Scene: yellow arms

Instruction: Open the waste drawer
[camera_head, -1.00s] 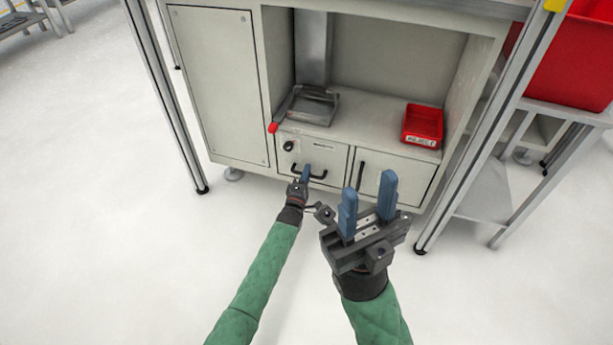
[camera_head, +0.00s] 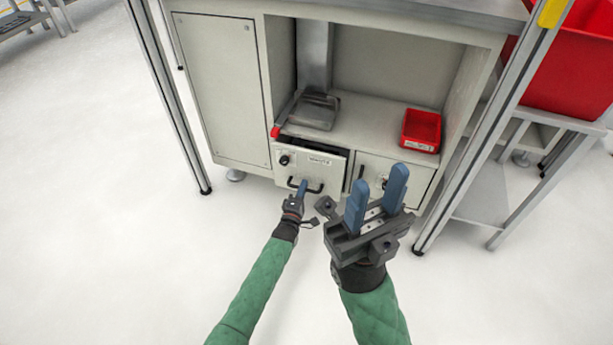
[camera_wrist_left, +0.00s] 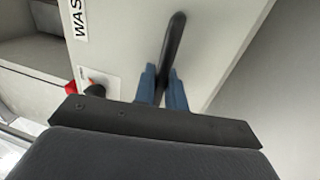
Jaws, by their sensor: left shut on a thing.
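The waste drawer (camera_head: 312,168) is the left of two drawers low in the grey cabinet. It stands partly open, with a dark gap above its front. Its black bar handle (camera_head: 313,190) also shows in the left wrist view (camera_wrist_left: 175,42), beside part of a "WAS" label (camera_wrist_left: 78,18). My left gripper (camera_head: 301,187) is shut on the handle; its blue fingers (camera_wrist_left: 161,88) sit on either side of the bar in the left wrist view. My right gripper (camera_head: 377,195) is open and empty in front of the right drawer (camera_head: 396,181).
Aluminium posts (camera_head: 167,100) flank the cabinet. A large red crate (camera_head: 572,65) is at the right. The white floor in front is clear.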

